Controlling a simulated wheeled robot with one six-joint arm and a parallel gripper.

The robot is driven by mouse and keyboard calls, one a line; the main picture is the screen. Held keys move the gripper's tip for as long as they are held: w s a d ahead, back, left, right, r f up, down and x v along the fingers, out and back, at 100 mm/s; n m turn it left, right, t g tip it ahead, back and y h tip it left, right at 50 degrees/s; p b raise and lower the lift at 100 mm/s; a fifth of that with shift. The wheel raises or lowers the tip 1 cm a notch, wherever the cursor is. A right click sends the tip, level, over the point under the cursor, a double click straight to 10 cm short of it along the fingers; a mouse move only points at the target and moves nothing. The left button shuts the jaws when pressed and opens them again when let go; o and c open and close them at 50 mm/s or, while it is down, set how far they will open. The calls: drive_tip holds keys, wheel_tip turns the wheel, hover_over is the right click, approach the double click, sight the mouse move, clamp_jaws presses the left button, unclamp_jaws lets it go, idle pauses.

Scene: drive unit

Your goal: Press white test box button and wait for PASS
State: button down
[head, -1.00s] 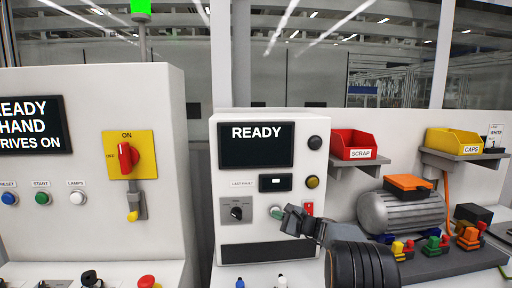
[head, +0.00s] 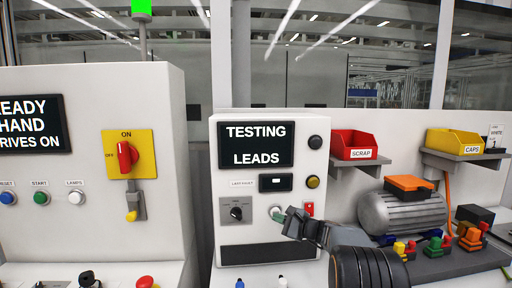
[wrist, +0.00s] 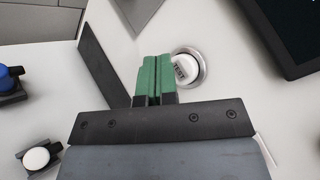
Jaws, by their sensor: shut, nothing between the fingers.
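The white test box (head: 228,152) stands in the middle of the head view, and its dark screen (head: 256,145) reads "TESTING LEADS". The white button (wrist: 183,66), lettered TEST in a metal ring, shows in the wrist view. My gripper (wrist: 157,62) is shut and empty, its green fingertips side by side at the button's left edge. They hide part of the ring; I cannot tell whether they touch the button. In the head view my gripper (head: 281,215) reaches in from the lower right and largely covers the button.
The left cabinet (head: 90,95) carries a red rotary handle (head: 126,156). On the right are a red SCRAP bin (head: 353,144), a yellow CAPS bin (head: 455,141) and a grey motor (head: 402,212).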

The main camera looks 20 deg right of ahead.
drive_tip(key=shift+s+a+b, duration=0.2)
drive_tip(key=shift+s+b, duration=0.4)
drive_tip(key=shift+s, duration=0.35)
drive_tip(key=shift+s+a+b, duration=0.2)
drive_tip(key=shift+s+b, duration=0.4)
drive_tip(key=shift+s, duration=0.4)
drive_tip(key=shift+s+a+b, duration=0.2)
drive_tip(key=shift+s+b, duration=0.4)
drive_tip(key=shift+s, duration=0.35)
drive_tip(key=shift+a, duration=0.1)
drive_tip(key=s+a+f+n+g+h, duration=0.2)
drive_tip(key=s+a+f+n+g, duration=0.3)
drive_tip(key=s+a+n+g, duration=0.6)
drive_tip(key=s+f+n+h, duration=0.3)
drive_tip(key=s+n, duration=0.1)
drive_tip(key=s, duration=0.4)
drive_tip(key=s+a+f+n+h+p, duration=0.1)
drive_tip(key=s+f+n+h, duration=0.2)
drive_tip(key=s, duration=0.5)
drive_tip(key=shift+n+h, duration=0.8)
